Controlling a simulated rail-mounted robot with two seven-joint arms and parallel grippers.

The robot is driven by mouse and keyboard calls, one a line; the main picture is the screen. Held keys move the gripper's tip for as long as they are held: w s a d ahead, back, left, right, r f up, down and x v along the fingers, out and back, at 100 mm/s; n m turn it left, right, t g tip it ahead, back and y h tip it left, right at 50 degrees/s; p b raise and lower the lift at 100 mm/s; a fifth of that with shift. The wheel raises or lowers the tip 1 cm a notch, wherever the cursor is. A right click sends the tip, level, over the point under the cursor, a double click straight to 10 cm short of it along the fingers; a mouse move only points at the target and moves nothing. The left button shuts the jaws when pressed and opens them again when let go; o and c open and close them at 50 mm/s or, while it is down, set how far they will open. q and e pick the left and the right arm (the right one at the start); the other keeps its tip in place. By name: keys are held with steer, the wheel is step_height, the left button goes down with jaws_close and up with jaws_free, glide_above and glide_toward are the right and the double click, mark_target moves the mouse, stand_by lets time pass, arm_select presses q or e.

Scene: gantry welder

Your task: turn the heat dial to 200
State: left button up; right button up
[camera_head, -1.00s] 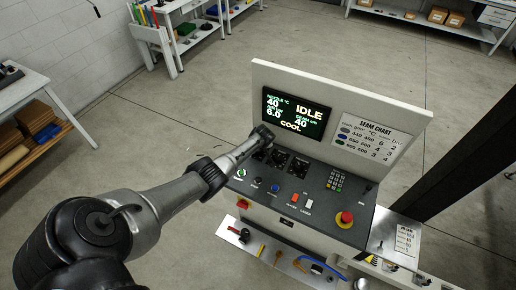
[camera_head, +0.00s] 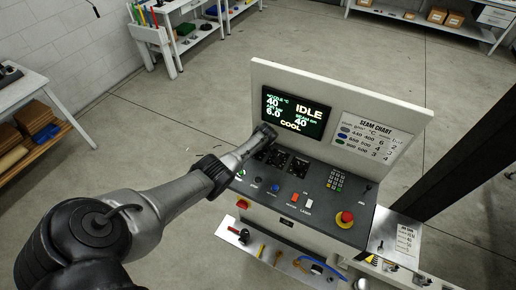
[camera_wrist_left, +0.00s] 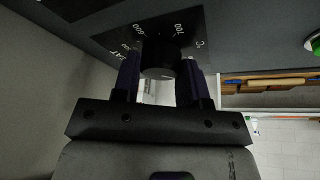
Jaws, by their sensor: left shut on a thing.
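My left gripper (camera_head: 264,137) reaches over the far left part of the dark control panel (camera_head: 325,207), just below the screen. In the left wrist view, my left gripper (camera_wrist_left: 160,76) is shut on a round black dial (camera_wrist_left: 160,58), one finger on each side. The other marks are tilted and partly hidden, and I cannot tell where the dial points. The screen (camera_head: 296,112) reads IDLE, COOL and a nozzle value of 40. My right gripper is in neither view.
Another black dial (camera_head: 298,165) is to the right of my left gripper. A keypad (camera_head: 336,180), coloured buttons, switches and a red emergency button (camera_head: 345,218) are on the panel. A seam chart (camera_head: 374,135) is beside the screen. A tool shelf is below.

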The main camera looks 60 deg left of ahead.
arm_select(q)
steer(key=o, duration=0.9)
steer(key=shift+d+r+p, duration=0.1)
steer(key=shift+r+p, duration=0.25)
steer(key=shift+r, duration=0.1)
steer(key=p+v, duration=0.2)
steer(key=v, duration=0.3)
steer(key=shift+r, duration=0.15)
steer(key=shift+p+v, duration=0.3)
steer(key=shift+v, duration=3.5)
steer(key=shift+d, duration=0.15)
